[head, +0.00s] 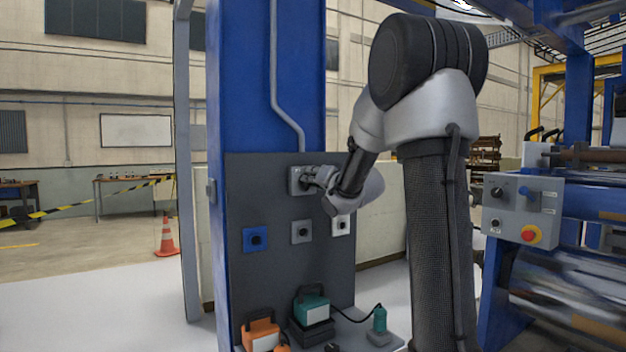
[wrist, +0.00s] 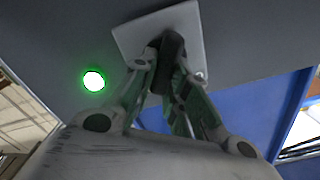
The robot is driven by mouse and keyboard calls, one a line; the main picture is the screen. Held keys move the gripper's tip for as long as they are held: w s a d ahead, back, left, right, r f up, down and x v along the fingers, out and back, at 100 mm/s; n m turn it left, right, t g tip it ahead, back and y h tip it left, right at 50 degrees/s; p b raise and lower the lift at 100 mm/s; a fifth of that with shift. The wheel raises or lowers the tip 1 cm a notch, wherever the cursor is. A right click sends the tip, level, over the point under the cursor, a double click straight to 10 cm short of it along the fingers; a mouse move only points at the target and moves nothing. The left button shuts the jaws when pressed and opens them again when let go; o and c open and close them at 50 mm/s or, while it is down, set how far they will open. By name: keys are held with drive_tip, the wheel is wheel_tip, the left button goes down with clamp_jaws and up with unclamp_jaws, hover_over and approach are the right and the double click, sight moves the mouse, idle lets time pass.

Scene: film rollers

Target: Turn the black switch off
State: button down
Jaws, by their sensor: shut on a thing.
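The black switch (wrist: 173,46) is a dark knob on a pale grey plate (wrist: 190,22), seen at the top of the wrist view. My gripper (wrist: 170,78) is shut on this knob, with a finger on each side. In the head view my gripper (head: 317,181) reaches the upper grey switch box (head: 294,181) on the dark panel. There my fingers partly cover the knob, and its angle is hard to tell. A round green light (wrist: 93,80) glows on the panel beside the plate in the wrist view.
Below are a blue switch box (head: 248,240), a grey one (head: 302,225) and a white one (head: 341,218), each with a dark knob. Orange (head: 262,333) and teal (head: 312,309) devices stand at the panel's foot. A machine control box (head: 510,208) is at the right.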

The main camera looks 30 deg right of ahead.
drive_tip(key=n, duration=0.4)
drive_tip(key=shift+a+r, duration=0.15)
drive_tip(key=shift+a, duration=0.2)
drive_tip(key=n, duration=0.4)
drive_tip(key=shift+a, duration=0.25)
drive_tip(key=n, duration=0.4)
drive_tip(key=shift+a, duration=0.3)
drive_tip(key=shift+a+f+n, duration=0.1)
drive_tip(key=shift+n, duration=0.8)
drive_tip(key=shift+a+f+n, duration=0.1)
drive_tip(key=shift+n, duration=0.8)
drive_tip(key=c, duration=1.4)
unclamp_jaws()
